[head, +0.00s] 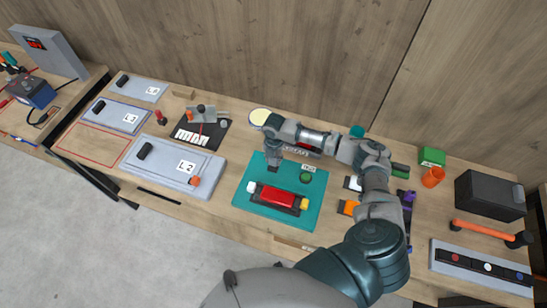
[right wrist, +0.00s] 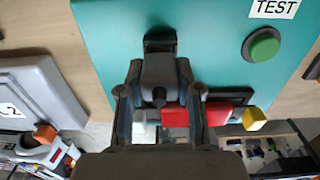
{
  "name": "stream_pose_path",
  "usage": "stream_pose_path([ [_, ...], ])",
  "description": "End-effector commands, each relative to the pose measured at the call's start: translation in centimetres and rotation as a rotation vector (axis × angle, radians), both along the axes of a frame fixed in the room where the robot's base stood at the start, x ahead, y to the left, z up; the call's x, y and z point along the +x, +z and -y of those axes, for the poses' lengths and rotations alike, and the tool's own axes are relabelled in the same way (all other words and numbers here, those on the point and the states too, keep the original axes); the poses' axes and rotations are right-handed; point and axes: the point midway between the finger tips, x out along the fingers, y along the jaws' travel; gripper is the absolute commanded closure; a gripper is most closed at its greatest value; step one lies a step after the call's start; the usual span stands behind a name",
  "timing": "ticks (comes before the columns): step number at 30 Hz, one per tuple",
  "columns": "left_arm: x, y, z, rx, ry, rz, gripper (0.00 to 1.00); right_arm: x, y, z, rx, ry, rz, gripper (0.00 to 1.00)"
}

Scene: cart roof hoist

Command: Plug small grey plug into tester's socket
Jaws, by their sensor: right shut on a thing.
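The tester is a teal board (head: 318,190) with a TEST label and a green button (head: 306,177); it also fills the upper part of the right wrist view (right wrist: 210,60). My right gripper (head: 273,158) is over the board's back left part. In the right wrist view my right gripper (right wrist: 158,98) is shut on the small grey plug (right wrist: 159,70). The plug's front end meets a black socket (right wrist: 160,42) on the board; I cannot tell how deep it sits. My left gripper is not in view.
A red block (head: 277,196) in a black holder, with white and yellow ends, lies at the board's front. Left are grey panels, including L2 (head: 172,161) and L3 (head: 116,115). Right are a black box (head: 490,195), an orange cup (head: 433,177) and an orange-handled tool (head: 487,231).

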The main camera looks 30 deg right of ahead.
Motion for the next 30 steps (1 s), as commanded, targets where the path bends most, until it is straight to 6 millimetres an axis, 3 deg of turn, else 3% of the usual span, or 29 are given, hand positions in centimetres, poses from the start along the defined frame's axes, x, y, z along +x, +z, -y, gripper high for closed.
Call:
stream_pose_path([
  [21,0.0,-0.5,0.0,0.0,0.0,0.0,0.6,0.0,-1.9,0.0,0.0,0.0,0.0,1.0],
  [22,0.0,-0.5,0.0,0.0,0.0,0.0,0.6,0.0,-1.8,0.0,-0.001,0.0,0.001,0.61],
  [24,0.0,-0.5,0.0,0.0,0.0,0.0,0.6,0.0,-1.8,0.0,-0.001,0.0,0.001,0.43],
  [25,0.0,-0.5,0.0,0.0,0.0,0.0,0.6,0.0,-1.8,0.0,-0.001,0.0,0.001,0.36],
  [30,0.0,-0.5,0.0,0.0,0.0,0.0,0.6,0.0,-1.8,0.0,0.0,0.0,0.0,0.36],
])
